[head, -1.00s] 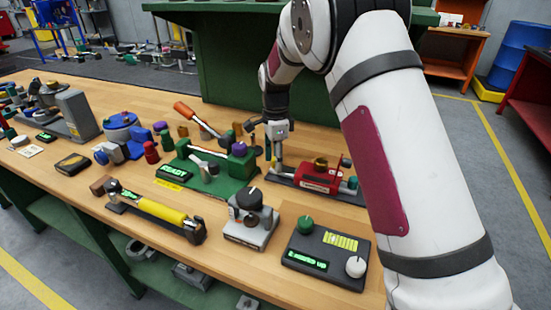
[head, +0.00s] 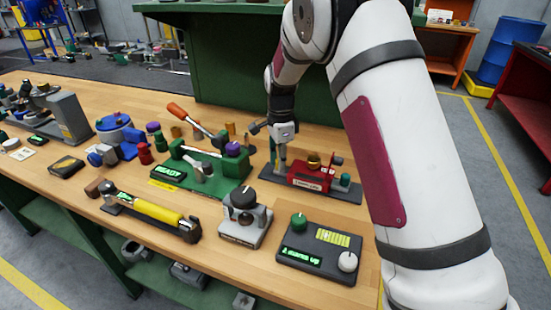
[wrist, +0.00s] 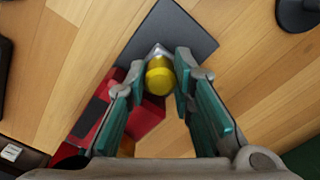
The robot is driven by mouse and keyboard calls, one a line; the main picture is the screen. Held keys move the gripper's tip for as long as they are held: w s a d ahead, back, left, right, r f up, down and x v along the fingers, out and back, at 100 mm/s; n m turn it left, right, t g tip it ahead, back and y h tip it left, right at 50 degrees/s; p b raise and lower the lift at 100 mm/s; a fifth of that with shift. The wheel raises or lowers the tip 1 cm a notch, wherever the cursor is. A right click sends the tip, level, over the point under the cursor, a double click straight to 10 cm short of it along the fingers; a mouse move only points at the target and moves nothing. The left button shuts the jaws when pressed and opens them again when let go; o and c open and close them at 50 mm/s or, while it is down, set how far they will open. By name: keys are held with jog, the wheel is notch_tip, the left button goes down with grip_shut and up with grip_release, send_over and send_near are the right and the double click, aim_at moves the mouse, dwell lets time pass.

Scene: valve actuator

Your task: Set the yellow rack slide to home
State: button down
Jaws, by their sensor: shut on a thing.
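The red rack actuator (head: 310,178) stands on a dark base plate (head: 342,194) at the right of the bench. My gripper (head: 281,168) reaches down at its left end, close beside the red body. In the wrist view, a yellow round-ended piece (wrist: 160,77), apparently the yellow rack slide's grip, sits between my fingertips (wrist: 168,68). The fingers are closed on its sides. A pale pointed metal part lies just beyond it, over the dark plate (wrist: 180,35). The red body (wrist: 145,118) is partly hidden behind the left finger. In the head view my gripper hides the yellow piece.
A green fixture (head: 208,180) with an orange-handled lever stands left of my gripper. In front are a grey block with a black knob (head: 243,200), a dark control box (head: 320,250) and a yellow cylinder fixture (head: 157,211). Bare wood lies around the base plate.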

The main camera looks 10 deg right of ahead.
jog(key=c, duration=1.4)
grip_release()
jog(key=shift+s+d, duration=0.2)
jog(key=shift+d, duration=0.1)
jog(key=shift+o, duration=0.2)
jog(key=shift+w+a, duration=0.1)
jog(key=shift+w+a, duration=0.1)
jog(key=shift+a, duration=0.1)
jog(key=w+a, duration=0.1)
jog(key=w+a+b, duration=0.1)
jog(key=a, duration=0.1)
jog(key=shift+f, duration=0.1)
notch_tip(320, 180, up, 14)
jog(key=s+d+r+n+t, duration=0.1)
jog(key=s+d+r+n, duration=0.1)
jog(key=s+r, duration=0.3)
jog(key=s+d+r+n+t+p, duration=0.1)
jog(key=s+d+r+n, duration=0.2)
jog(key=s, duration=1)
jog(key=shift+s+r+n+y, duration=0.2)
jog(key=shift+r+n+y, duration=0.1)
jog(key=shift+r+n, duration=1.25)
